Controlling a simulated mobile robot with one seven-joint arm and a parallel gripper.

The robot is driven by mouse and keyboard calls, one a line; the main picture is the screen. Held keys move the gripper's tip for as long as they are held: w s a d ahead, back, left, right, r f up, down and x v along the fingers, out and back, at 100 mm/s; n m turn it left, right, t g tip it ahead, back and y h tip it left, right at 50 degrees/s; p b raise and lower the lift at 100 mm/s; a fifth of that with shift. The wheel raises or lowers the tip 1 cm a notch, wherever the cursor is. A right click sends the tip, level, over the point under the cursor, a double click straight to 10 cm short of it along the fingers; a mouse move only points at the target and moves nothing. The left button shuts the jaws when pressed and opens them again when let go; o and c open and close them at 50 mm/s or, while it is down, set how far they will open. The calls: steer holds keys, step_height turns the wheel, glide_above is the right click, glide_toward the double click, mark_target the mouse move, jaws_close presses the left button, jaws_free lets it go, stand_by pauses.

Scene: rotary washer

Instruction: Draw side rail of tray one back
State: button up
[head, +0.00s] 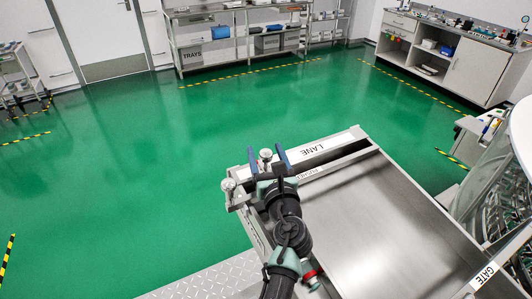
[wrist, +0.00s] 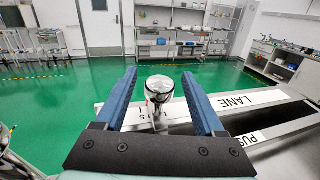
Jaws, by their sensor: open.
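In the wrist view, a round metal knob (wrist: 158,88) stands between the fingers (wrist: 159,75), with a gap visible on both sides. The knob also shows in the head view (head: 266,154). Below it is a pale bar with a partly hidden label (wrist: 150,114) that seems to show a "1". A rail marked LANE (wrist: 236,101) runs off to the right. I cannot tell for certain which bar is tray one's side rail.
A second metal knob (head: 228,185) stands left of my gripper. The steel deck (head: 370,215) is bare, with a GATE label (head: 484,277) at right beside a large glass drum (head: 510,190). Green floor (head: 120,180) beyond is clear. Shelves marked TRAYS (head: 192,54) stand at the back.

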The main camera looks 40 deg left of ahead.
jaws_close()
stand_by(1.3)
